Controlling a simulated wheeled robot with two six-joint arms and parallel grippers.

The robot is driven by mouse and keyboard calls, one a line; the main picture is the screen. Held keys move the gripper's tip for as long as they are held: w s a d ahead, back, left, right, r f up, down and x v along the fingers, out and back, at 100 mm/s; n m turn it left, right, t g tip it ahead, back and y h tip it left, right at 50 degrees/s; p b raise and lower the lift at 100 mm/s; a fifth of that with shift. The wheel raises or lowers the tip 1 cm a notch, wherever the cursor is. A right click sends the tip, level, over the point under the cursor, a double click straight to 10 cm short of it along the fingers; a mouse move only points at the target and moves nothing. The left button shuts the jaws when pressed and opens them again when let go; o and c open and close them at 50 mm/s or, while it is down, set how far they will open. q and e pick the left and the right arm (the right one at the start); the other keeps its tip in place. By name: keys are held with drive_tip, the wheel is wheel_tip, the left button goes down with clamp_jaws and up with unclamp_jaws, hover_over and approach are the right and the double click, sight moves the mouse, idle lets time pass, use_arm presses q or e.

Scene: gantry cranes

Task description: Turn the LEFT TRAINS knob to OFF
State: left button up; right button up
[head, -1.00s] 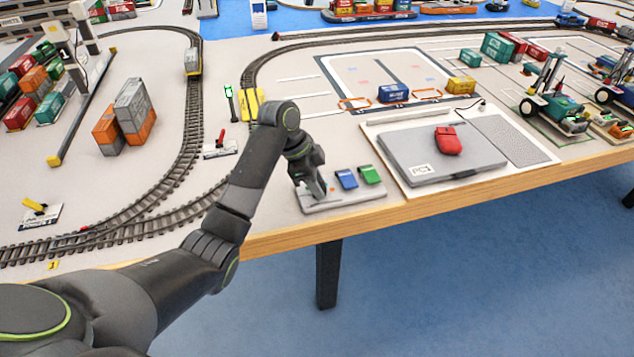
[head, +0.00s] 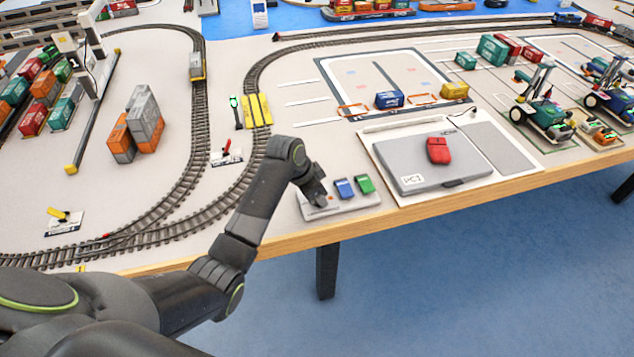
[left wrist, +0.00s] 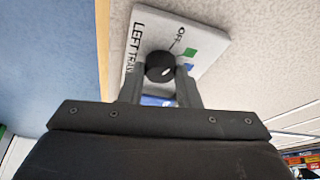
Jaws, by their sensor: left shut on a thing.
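The light grey control panel (head: 345,209) lies near the table's front edge. In the left wrist view the panel (left wrist: 206,42) shows the lettering LEFT TRAIN and an OFF mark with a short line beside it. The round black knob (left wrist: 160,67) sits between the fingertips of my left gripper (left wrist: 160,78), which is shut on it. A small white mark shows on the knob; I cannot tell its exact setting. In the head view my left gripper (head: 319,199) is over the panel's left end and hides the knob. My right gripper is out of view.
Curved track (head: 222,195) runs to the left.

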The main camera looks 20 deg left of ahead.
use_arm(q)
drive_tip(key=shift+n+y+p, duration=0.3)
drive_tip(key=shift+n+p, duration=0.6)
drive_tip(key=shift+p, duration=0.15)
drive_tip(key=shift+t, duration=0.3)
drive_tip(key=o, duration=1)
drive_tip(key=shift+c, duration=0.2)
drive_tip(key=v, duration=1.7)
drive_tip(key=shift+r, duration=0.2)
